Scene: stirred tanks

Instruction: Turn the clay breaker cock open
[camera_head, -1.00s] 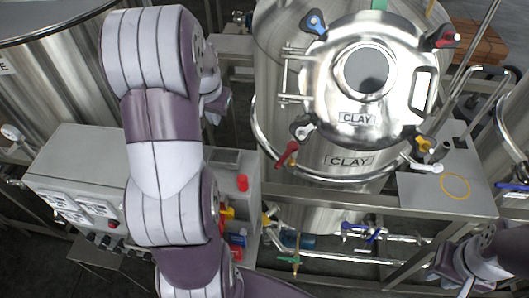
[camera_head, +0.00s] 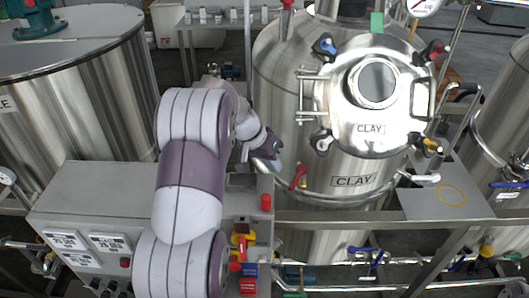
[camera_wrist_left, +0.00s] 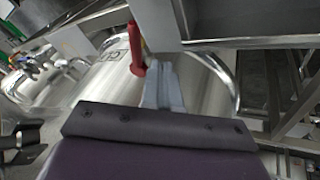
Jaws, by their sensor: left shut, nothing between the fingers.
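The tank marked CLAY (camera_head: 353,181) stands right of centre. A red-handled cock (camera_head: 298,177) with a brass body sits on its left front side, its handle slanting down to the left. No label naming the breaker cock is readable. My left gripper (camera_head: 272,152) is beside the tank wall, just up and left of the red handle. In the left wrist view its fingers (camera_wrist_left: 163,85) are shut and empty, and the red handle (camera_wrist_left: 136,48) stands just left of their tips. I cannot tell whether they touch. My right gripper is out of view.
The tank's lid (camera_head: 376,100) has several coloured clamp knobs around it. A steel shelf (camera_head: 445,200) is at right. Blue-handled valves (camera_head: 365,250) sit on low pipes.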

